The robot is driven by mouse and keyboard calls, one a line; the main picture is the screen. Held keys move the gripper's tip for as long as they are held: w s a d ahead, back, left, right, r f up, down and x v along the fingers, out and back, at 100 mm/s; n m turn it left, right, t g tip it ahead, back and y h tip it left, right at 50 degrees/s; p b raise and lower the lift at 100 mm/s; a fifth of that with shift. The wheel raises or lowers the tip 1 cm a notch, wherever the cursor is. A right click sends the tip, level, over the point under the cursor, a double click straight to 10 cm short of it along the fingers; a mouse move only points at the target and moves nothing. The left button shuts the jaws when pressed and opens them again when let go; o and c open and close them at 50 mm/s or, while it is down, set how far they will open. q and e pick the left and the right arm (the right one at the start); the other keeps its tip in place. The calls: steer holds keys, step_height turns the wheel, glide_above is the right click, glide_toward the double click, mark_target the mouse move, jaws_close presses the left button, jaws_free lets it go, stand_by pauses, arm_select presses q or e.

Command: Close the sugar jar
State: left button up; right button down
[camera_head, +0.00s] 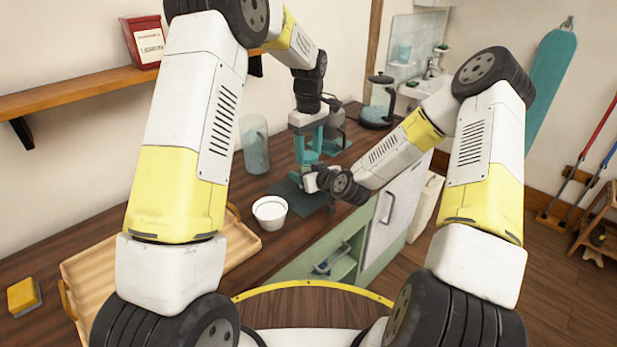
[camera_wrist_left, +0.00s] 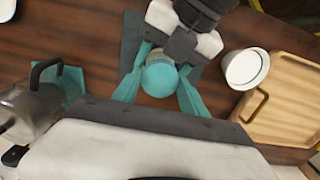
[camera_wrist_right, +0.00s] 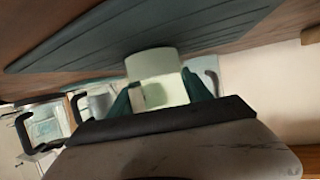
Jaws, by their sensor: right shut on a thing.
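The sugar jar (camera_wrist_right: 153,62) shows in the right wrist view as a pale cylinder against a dark slatted mat (camera_wrist_right: 100,40). My right gripper (camera_wrist_right: 165,95) is shut on its side. In the left wrist view a round teal lid (camera_wrist_left: 160,79) lies between the fingers of my left gripper (camera_wrist_left: 163,75), which points down from above. These fingers stand apart on both sides of the lid; whether they touch it is unclear. In the head view my left gripper (camera_head: 310,150) is above my right gripper (camera_head: 318,180), and they hide most of the jar. How the lid sits on the jar is hidden.
A white bowl (camera_head: 270,213) stands close by on the counter, beside a wooden tray (camera_head: 240,245). A glass pitcher (camera_head: 255,145) and a kettle (camera_head: 378,105) stand behind. A yellow sponge (camera_head: 24,296) lies far left. An open green cabinet (camera_head: 310,265) is below the counter.

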arm_select(q)
jaws_close()
steer(key=m, duration=0.9)
steer(key=shift+m, duration=0.4)
steer(key=o, duration=0.6)
jaws_free()
steer(key=shift+r, duration=2.25)
